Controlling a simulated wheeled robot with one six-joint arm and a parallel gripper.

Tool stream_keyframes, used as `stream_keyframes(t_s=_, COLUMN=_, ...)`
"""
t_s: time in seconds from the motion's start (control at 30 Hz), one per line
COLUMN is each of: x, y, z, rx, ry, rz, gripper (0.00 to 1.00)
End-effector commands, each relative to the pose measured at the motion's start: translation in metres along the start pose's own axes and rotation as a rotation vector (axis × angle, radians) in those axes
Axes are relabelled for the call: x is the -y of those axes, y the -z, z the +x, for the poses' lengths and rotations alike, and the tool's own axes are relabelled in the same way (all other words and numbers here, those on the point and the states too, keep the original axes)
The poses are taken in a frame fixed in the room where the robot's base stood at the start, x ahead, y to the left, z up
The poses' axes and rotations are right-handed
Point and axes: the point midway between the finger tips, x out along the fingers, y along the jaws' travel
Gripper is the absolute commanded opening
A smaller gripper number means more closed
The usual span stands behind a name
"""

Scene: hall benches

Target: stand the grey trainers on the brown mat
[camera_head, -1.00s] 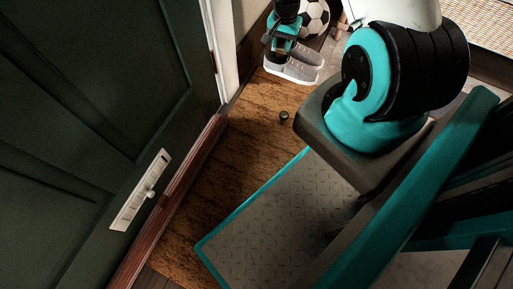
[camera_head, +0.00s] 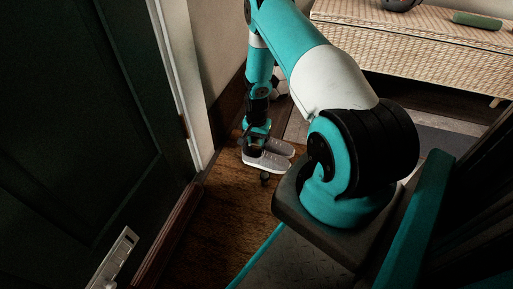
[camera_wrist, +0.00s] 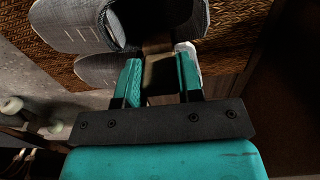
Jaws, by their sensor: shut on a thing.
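The grey trainers (camera_head: 276,160), with pale soles, sit side by side as a pair at the far end of the brown mat (camera_head: 225,210). My gripper (camera_head: 255,140) reaches down at their left end and is shut on them. In the wrist view, the trainers (camera_wrist: 72,30) show at upper left, partly cut off by the frame, with the woven mat (camera_wrist: 225,18) behind them. The gripper's teal fingers (camera_wrist: 161,75) stand at their edge; the exact grip is partly hidden. I cannot tell whether the soles touch the mat.
A small dark knob-like object (camera_head: 265,179) stands just in front of the trainers. A dark green door (camera_head: 70,110) and its frame line the left. A football (camera_head: 281,84) is partly hidden behind my arm. A wicker bench (camera_head: 420,60) stands at back right.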

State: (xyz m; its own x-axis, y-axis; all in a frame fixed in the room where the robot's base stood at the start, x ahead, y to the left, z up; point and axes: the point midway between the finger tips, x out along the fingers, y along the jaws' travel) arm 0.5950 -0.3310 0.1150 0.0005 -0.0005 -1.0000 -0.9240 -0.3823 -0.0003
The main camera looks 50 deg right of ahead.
Motion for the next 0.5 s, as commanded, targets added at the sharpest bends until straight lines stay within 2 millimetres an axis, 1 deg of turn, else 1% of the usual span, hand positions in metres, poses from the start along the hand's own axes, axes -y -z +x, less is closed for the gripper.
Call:
stream_keyframes(t_s=0.03, x=0.0, y=0.0, z=0.015, rx=0.001, ry=-0.001, rz=0.0, gripper=0.0)
stream_keyframes(t_s=0.13, x=0.0, y=0.0, z=0.029, rx=0.0, ry=0.0, rz=0.0, gripper=0.0)
stream_keyframes(t_s=0.4, x=0.0, y=0.0, z=0.028, rx=0.0, ry=0.0, rz=0.0, gripper=0.0)
stream_keyframes(t_s=0.5, x=0.0, y=0.0, z=0.031, rx=0.0, ry=0.0, rz=0.0, gripper=0.0)
